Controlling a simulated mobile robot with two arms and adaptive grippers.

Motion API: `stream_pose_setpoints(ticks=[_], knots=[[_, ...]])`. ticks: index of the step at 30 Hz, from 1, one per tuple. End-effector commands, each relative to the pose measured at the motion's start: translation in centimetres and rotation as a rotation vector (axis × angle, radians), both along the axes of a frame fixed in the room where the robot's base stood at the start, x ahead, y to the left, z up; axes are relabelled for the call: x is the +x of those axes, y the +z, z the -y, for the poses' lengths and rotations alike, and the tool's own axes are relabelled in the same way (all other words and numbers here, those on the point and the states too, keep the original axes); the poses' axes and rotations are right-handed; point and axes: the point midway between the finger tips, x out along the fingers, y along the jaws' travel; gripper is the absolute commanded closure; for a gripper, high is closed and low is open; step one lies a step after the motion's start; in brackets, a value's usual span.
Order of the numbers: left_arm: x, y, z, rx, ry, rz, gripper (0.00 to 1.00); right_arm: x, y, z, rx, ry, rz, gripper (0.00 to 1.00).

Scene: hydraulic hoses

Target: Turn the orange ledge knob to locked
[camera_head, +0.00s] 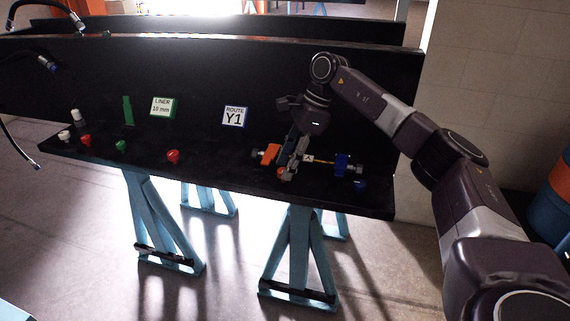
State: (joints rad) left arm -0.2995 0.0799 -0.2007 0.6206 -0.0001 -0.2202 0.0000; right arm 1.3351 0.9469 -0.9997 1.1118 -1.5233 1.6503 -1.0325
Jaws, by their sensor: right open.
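The orange ledge knob (281,172) sits near the front edge of the black ledge (225,178), right of the middle. My right gripper (289,169) reaches down from above right, with its fingertips right at the knob and partly hiding it. The gripper is open; I cannot tell whether a finger touches the knob. The knob's pointer and any lock marking are too small or hidden to read. My left gripper is not in view.
An orange block (270,153) and a blue block (341,164) stand close on either side of the gripper. A blue knob (360,184) is at right. Hoses (50,65) hang at far left.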

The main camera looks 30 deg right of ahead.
Motion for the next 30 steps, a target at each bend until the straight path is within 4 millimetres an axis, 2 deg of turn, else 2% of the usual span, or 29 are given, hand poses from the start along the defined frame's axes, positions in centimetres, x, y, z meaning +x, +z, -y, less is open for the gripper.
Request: stream_pose_setpoints(ticks=[4, 11, 22, 30], knots=[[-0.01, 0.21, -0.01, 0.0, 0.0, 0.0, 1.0, 0.12, -0.78, -0.37, 0.001, 0.001, 0.001, 0.6], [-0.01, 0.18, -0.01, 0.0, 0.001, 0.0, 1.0, 0.15, -0.92, -0.42, 0.001, 0.001, 0.001, 0.6], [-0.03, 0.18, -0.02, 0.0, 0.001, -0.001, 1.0, 0.15, -0.88, -0.43, 0.001, 0.001, 0.001, 0.98], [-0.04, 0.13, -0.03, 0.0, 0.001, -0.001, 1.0, 0.12, -0.93, -0.41, 0.001, -0.02, 0.001, 1.0]])
